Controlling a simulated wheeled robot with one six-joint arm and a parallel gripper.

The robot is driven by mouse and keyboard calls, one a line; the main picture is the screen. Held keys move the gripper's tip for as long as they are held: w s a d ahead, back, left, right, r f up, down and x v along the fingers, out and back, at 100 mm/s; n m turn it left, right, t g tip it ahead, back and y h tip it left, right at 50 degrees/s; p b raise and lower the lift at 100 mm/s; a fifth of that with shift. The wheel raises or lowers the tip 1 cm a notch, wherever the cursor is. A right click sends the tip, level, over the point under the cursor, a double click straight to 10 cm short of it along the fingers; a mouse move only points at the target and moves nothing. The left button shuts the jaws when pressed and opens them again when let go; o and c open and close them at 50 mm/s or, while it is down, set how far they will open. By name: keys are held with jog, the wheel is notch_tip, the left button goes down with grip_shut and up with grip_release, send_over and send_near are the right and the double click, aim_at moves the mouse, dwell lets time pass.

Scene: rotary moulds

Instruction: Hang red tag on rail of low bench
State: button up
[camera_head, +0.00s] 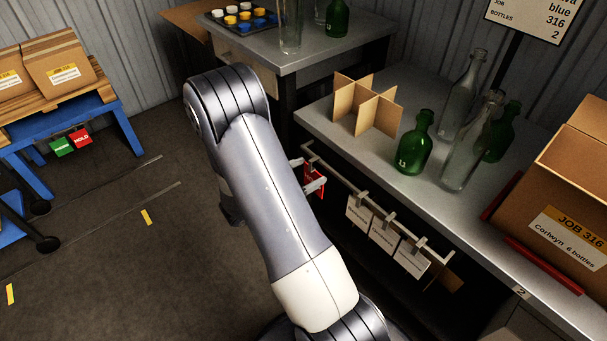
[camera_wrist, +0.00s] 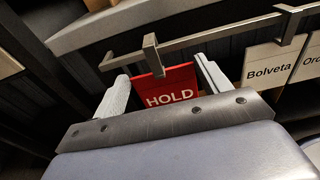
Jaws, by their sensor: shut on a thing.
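The red tag (camera_wrist: 176,82), marked HOLD, is between the two pale fingers of my gripper (camera_wrist: 161,70) in the wrist view. My gripper is shut on it. A grey hook (camera_wrist: 151,52) rises above the tag and overlaps the rail (camera_wrist: 222,37); I cannot tell whether it bears on the rail. In the head view the tag (camera_head: 316,181) shows red by the rail's left end, partly hidden by my arm and gripper. The rail (camera_head: 338,177) runs along the front of the grey bench (camera_head: 465,215).
Several white tags (camera_head: 384,234) hang on the rail to the right. Green and clear bottles (camera_head: 413,150), a cardboard divider (camera_head: 366,108) and a box (camera_head: 565,225) stand on the bench. Another red HOLD tag (camera_head: 80,139) hangs on a blue stand (camera_head: 118,115) at left. The middle floor is clear.

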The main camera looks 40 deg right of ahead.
aim_at(313, 172)
jog(key=shift+w+d, duration=0.1)
jog(key=shift+d, duration=0.8)
jog(key=shift+d+r, duration=0.1)
jog(key=shift+r, duration=0.05)
jog(key=shift+f+b, duration=0.5)
jog(key=shift+b, duration=0.05)
jog(key=shift+f, duration=0.15)
jog(key=shift+d+f, duration=0.25)
jog(key=shift+d, duration=0.2)
jog(key=shift+r, duration=0.1)
jog(key=shift+a, duration=0.1)
jog(key=o, duration=1.1)
jog(key=shift+a, duration=0.2)
